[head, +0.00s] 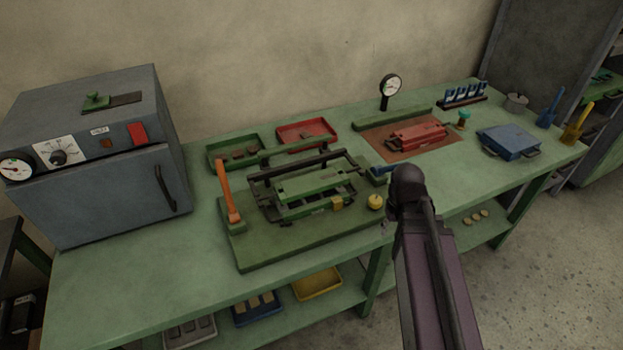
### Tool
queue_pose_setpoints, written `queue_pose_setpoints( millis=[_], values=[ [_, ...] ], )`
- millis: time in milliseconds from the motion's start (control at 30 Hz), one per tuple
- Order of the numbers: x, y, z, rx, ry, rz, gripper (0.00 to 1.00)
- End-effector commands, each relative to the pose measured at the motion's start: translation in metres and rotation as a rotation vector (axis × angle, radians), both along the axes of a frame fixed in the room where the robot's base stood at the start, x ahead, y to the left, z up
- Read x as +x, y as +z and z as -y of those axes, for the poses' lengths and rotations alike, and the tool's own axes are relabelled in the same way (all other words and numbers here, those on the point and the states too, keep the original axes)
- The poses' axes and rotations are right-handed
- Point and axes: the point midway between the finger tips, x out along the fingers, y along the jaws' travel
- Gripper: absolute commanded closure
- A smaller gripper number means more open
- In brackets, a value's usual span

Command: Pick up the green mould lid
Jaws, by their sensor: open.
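A green plate-like lid (313,184) lies in the middle of the bench, over a darker green mould body with black bars around it. I take it for the green mould lid, but cannot be sure. A brass-coloured block shows at its front right. My arm rises from the lower right, and its dark joint stands in front of the bench, right of the lid. I cannot make out my gripper or its fingers. Part of the bench behind my arm is hidden.
A grey oven (95,195) fills the bench's left end. A red mould (415,135) and blue mould (508,142) are farther right. The front left bench top is clear.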

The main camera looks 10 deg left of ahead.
Motion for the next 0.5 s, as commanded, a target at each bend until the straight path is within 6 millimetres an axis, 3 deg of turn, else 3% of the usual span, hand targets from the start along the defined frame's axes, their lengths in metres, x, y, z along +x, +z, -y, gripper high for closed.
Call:
queue_pose_setpoints(
  millis=[33,267,500],
  values=[
    [0.011,0.017,-0.013,0.001,0.072,-0.007,0.47],
    [0.039,0.063,-0.081,0.010,0.482,-0.046,0.47],
    [0.059,0.112,-0.164,0.031,0.945,-0.092,0.47]
  ],
)
